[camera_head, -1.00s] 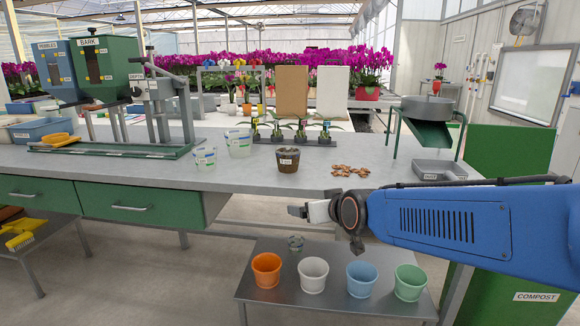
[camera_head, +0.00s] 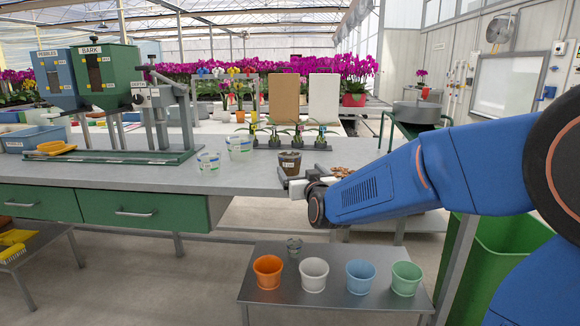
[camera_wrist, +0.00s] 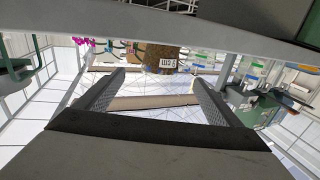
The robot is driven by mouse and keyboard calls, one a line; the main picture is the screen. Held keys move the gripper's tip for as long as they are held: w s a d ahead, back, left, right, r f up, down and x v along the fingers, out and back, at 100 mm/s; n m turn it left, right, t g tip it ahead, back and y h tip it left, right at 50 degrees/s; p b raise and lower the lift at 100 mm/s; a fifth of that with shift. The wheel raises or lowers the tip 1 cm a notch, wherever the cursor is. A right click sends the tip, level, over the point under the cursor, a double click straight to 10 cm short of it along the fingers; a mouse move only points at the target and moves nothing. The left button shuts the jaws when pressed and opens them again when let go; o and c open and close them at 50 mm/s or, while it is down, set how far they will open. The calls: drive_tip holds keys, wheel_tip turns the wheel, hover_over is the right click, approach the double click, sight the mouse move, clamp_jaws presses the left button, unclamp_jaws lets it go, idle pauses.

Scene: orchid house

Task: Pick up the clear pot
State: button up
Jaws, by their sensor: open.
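A clear pot filled with dark brown bark (camera_head: 290,163), with a white label, stands upright on the grey bench. It also shows in the wrist view (camera_wrist: 165,58), ahead of my fingers and between their directions, apart from them. My gripper (camera_head: 288,183) is open and empty at the bench's front edge, just in front of this pot; its fingers also show in the wrist view (camera_wrist: 158,100). Two empty clear pots with coloured bands, a smaller one (camera_head: 208,163) and a larger one (camera_head: 239,148), stand to the left. A small clear pot (camera_head: 294,246) is on the low table.
Orange (camera_head: 267,272), white (camera_head: 314,276), blue (camera_head: 360,277) and green (camera_head: 406,279) pots line the low table (camera_head: 252,300). Bark pieces (camera_head: 341,171) lie right of the filled pot, partly behind my arm. Small plants in a dark tray (camera_head: 293,145) stand behind it.

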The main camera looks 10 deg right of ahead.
sight(290, 158)
drive_tip(key=w, duration=1.3)
drive_tip(key=shift+a+r, duration=0.1)
drive_tip(key=shift+a, duration=0.05)
drive_tip(key=shift+c, duration=0.7)
